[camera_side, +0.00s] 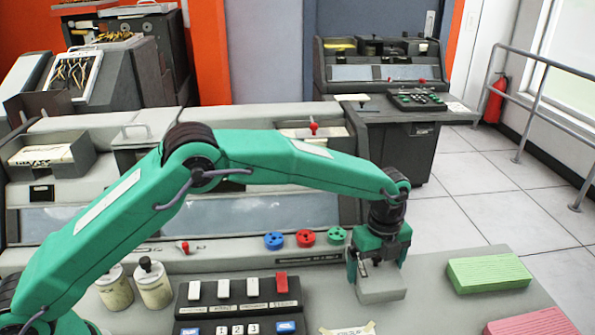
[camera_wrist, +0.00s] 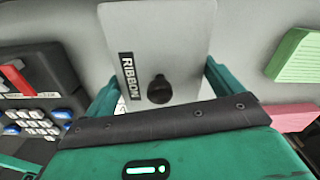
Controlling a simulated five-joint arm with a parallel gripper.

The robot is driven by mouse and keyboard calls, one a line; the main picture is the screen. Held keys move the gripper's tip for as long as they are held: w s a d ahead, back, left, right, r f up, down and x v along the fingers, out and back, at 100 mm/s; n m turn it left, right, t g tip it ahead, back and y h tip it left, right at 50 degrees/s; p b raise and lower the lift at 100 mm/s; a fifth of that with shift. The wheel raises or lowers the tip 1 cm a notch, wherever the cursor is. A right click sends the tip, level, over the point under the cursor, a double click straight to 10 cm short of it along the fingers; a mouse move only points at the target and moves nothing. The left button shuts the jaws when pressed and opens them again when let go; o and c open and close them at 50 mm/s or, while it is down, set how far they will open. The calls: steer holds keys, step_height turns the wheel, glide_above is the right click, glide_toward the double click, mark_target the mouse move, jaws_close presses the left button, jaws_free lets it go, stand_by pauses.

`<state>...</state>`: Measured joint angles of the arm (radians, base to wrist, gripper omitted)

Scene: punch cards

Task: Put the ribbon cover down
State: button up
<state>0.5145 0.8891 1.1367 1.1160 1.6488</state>
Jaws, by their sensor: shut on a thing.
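The ribbon cover (camera_wrist: 178,40) is a grey plate with a black RIBBON label and a black round knob. In the wrist view it lies between the two green fingers of my gripper (camera_wrist: 162,88), which is shut on it. In the side view my gripper (camera_side: 378,268) points down at the right part of the grey desk. The cover (camera_side: 382,290) shows there as a grey block below the fingers. I cannot tell whether its underside touches the desk or hangs just above it. The knob is hidden in the side view.
A keypad (camera_side: 240,305) with white, red and blue keys stands left of my gripper. Blue, red and green spools (camera_side: 304,238) lie behind. Two jars (camera_side: 153,285) stand further left. Green cards (camera_side: 488,273) and pink cards (camera_side: 532,322) lie to the right.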

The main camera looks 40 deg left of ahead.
mark_target(373, 277)
steer(key=shift+w+a+f, duration=0.1)
steer(key=shift+w+f, duration=0.05)
steer(key=shift+w, duration=0.1)
steer(key=shift+f, duration=2)
steer(key=shift+f, duration=0.1)
steer(key=o, duration=0.7)
step_height(373, 277, up, 12)
steer(key=shift+r, duration=0.15)
